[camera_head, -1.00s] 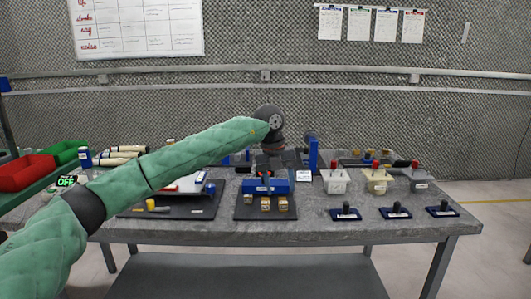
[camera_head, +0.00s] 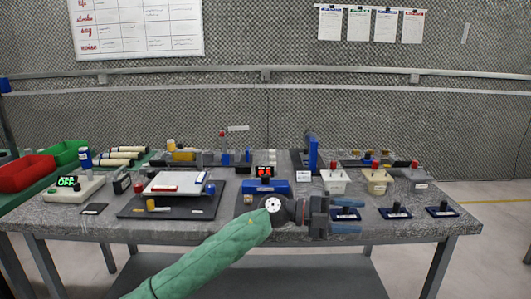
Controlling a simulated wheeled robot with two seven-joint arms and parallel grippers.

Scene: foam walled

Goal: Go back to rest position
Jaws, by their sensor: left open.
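My left arm comes in from the bottom left in a green sleeve. The gripper and wrist hide part of the table's front edge and part of the dark mat by the blue box. My right gripper is not in view.
Floor shows right of the table.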

